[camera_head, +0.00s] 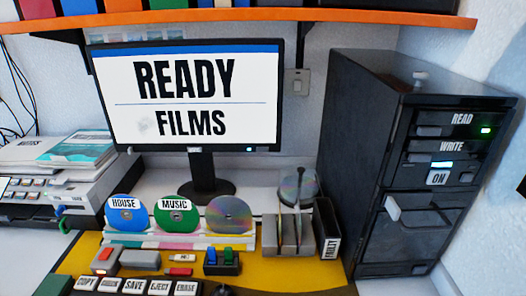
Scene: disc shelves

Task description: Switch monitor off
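The monitor (190,97) stands on a black stand (205,180) at the back of the desk. Its white screen is lit and reads "READY" and "FILMS", with a blue bar along the top. A small light (249,149) shows on the lower right of its black bezel. Neither of my grippers is in this view.
A tall dark cabinet (365,115) with lit "READ", "WRITE" and "ON" panels stands at right. Discs in a rack (180,240), labelled keys (133,286) and a disc holder (290,235) stand before the monitor. An orange shelf (240,17) runs above. A wall switch (297,83) is beside the monitor.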

